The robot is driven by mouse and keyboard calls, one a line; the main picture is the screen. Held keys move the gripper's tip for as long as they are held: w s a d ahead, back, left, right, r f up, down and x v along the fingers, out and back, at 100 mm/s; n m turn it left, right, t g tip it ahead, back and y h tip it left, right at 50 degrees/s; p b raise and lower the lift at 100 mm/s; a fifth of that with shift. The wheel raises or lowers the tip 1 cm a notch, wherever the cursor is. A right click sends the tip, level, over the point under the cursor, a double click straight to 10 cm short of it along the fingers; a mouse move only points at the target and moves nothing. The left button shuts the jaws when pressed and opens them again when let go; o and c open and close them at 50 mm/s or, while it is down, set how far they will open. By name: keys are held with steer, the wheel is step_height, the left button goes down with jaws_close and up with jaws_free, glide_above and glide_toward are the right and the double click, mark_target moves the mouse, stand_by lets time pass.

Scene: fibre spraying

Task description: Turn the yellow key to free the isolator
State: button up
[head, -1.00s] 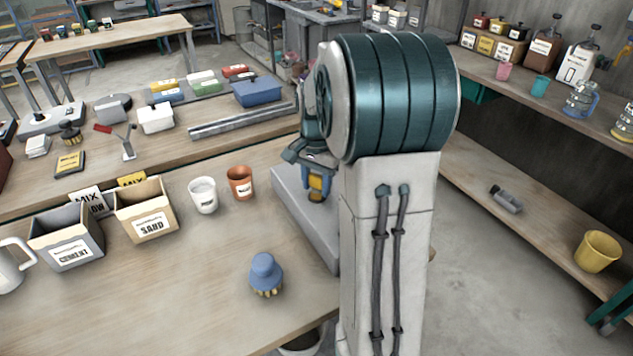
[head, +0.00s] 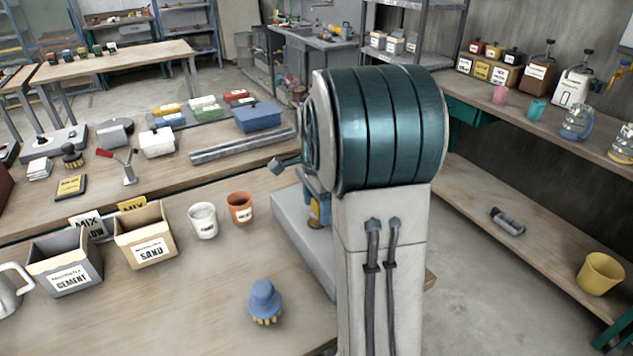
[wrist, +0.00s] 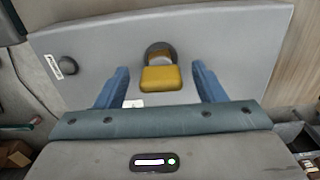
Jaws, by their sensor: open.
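The yellow key (wrist: 161,78) shows in the wrist view, seated in a round dark socket (wrist: 160,52) on a grey panel (wrist: 230,50). My gripper (wrist: 160,88) is open, its two blue fingers on either side of the key with a gap to each. I cannot tell how deep the fingers reach. In the head view the grey box (head: 300,240) stands at the right end of the bench, and a small part of the yellow key (head: 318,212) shows there. My own arm hides much of the box.
A dark round knob (wrist: 68,66) sits at the panel's left. On the bench stand a terracotta cup (head: 240,209), a white cup (head: 203,221), a sand box (head: 146,235), a cement box (head: 66,265) and a blue-handled brush (head: 265,300).

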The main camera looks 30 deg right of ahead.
mark_target(316, 202)
step_height(316, 202, up, 12)
steer(key=r, duration=0.1)
steer(key=s+a+f+n+t, duration=0.1)
steer(key=s+a+f+n, duration=0.4)
steer(key=s+a+n, duration=0.2)
steer(key=s+a+f+n+t, duration=0.2)
steer(key=s+a+f+n, duration=0.2)
steer(key=s+a+n, duration=0.3)
steer(key=s+n, duration=0.3)
steer(key=s, duration=0.1)
steer(key=shift+s+f+n, duration=0.35)
steer(key=shift+s+n, duration=0.05)
